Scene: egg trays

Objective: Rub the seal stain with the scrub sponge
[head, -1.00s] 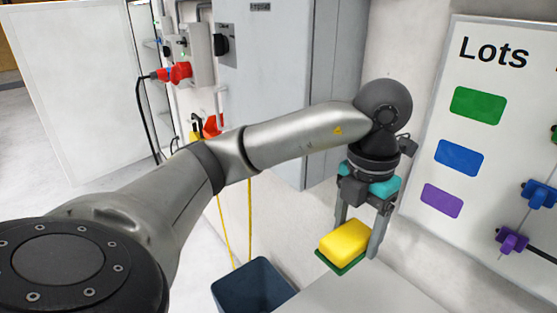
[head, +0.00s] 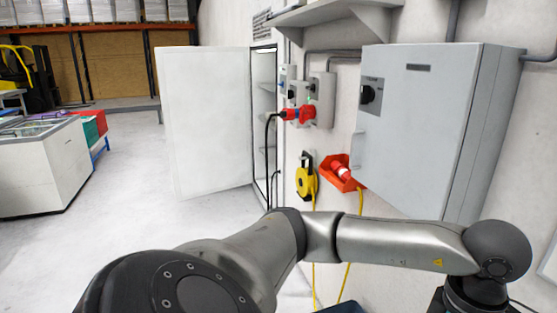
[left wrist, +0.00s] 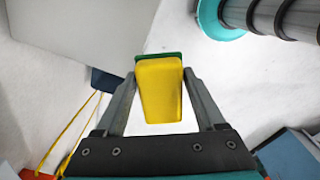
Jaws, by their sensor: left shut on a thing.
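My left gripper (left wrist: 160,76) shows in the left wrist view, its two fingers shut on the sides of the scrub sponge (left wrist: 160,95). The sponge has a yellow body and a green pad at its far face. It is held in the air, clear of any surface I can make out. In the head view my left arm reaches to the lower right, and its gripper and the sponge are below the frame. A tall cabinet with a wide-open white door (head: 205,120) stands at centre left. I cannot make out the seal stain. My right gripper is in neither view.
A grey electrical cabinet (head: 425,125) juts from the wall at right. Red plugs (head: 295,114), a yellow cable reel (head: 306,180) and an orange holder (head: 343,175) hang beside it. A white chest freezer (head: 40,170) stands far left. The floor (head: 130,220) between is clear.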

